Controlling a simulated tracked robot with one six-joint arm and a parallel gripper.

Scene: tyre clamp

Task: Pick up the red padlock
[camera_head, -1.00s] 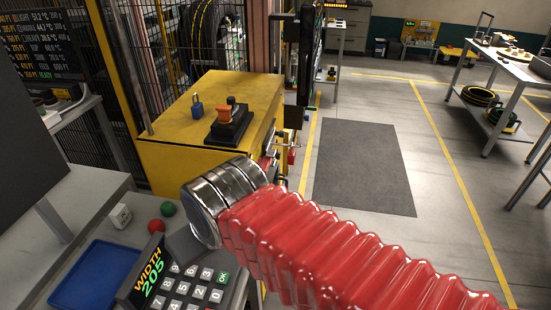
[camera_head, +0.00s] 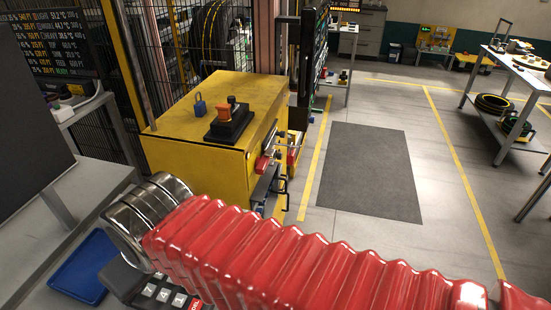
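A small red shape (camera_head: 293,155) shows at the right side of the yellow cabinet (camera_head: 195,160). It may be the red padlock, but it is too small to tell. Another red part (camera_head: 262,163), like a handle, is on the cabinet's side face. A blue padlock (camera_head: 200,105) stands on the cabinet top. My arm, in a red ribbed sleeve with shiny metal rings, crosses the foreground from lower right to left. My gripper's fingers are not in view, so whether it holds anything does not show.
A blue tray (camera_head: 85,268) and a keypad (camera_head: 165,292), partly hidden by my arm, are at lower left. A dark mat (camera_head: 368,172) lies on clear floor at right.

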